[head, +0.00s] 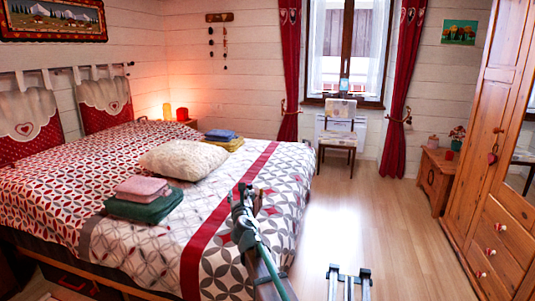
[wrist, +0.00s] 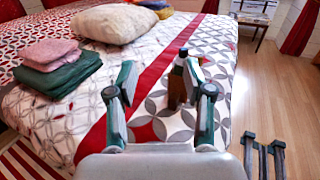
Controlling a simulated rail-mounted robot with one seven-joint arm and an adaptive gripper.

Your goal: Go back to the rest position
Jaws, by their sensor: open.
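My gripper (head: 246,194) is out over the front right part of the bed (head: 225,185). In the wrist view my gripper (wrist: 156,66) has its two fingers spread wide, with nothing held between them. A brown bottle-like object (wrist: 176,87) shows just behind and beside the right finger, on the patterned bedspread. The finger partly hides it, and I cannot tell whether they touch. In the head view it is mostly hidden behind my gripper.
A cream pillow (head: 184,159), folded pink and green towels (head: 143,201) and a blue and yellow folded pile (head: 223,139) lie on the bed. A chair (head: 338,137) stands by the window. A wooden wardrobe (head: 492,170) is at the right.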

